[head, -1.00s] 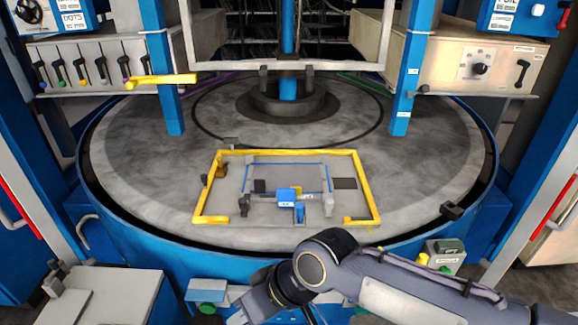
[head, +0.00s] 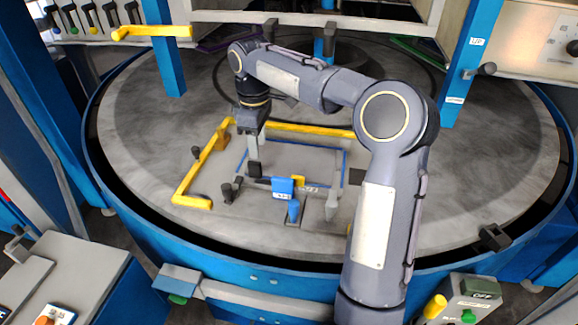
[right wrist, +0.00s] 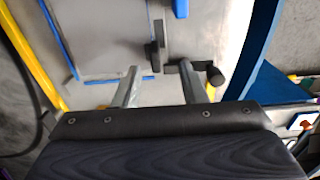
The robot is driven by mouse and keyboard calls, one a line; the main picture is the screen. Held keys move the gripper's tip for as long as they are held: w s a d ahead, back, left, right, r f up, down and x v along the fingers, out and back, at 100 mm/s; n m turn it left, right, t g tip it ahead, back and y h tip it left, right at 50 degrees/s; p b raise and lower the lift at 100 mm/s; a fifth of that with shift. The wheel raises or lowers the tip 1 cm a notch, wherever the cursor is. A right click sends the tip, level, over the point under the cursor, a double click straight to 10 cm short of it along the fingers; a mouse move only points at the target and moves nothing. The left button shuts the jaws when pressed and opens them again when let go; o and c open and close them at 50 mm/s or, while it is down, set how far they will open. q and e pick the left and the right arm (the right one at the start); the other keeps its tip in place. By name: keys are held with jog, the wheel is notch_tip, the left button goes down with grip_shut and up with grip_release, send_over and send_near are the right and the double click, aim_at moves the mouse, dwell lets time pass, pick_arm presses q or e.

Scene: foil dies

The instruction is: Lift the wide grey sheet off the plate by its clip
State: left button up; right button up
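A flat light-grey area edged in blue, which looks like the wide grey sheet (head: 310,163), lies on the round grey plate (head: 480,170); its exact outline is hard to tell. It also shows in the wrist view (right wrist: 105,35). My right gripper (head: 254,174) points down over its left part, low above the surface. In the wrist view its two fingers (right wrist: 160,86) are apart with nothing gripped between them. A small upright dark-and-grey piece (right wrist: 157,48), possibly the clip, stands just beyond the fingertips. My left gripper is out of view.
A yellow frame (head: 195,172) borders the work area. A blue block (head: 283,188) and a grey post (head: 332,205) stand near the front. A dark knobbed piece (right wrist: 214,75) is close to the right finger in the wrist view. My right arm hides the frame's right side.

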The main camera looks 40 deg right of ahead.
aim_at(260, 163)
jog(key=shift+w+d+f, duration=0.25)
jog(key=shift+w+f, duration=0.2)
jog(key=shift+f, duration=0.3)
notch_tip(260, 163, down, 7)
jog(key=shift+d+p, duration=0.1)
jog(key=shift+p, duration=0.3)
jog(key=shift+s, duration=0.1)
jog(key=shift+c, duration=0.5)
grip_shut()
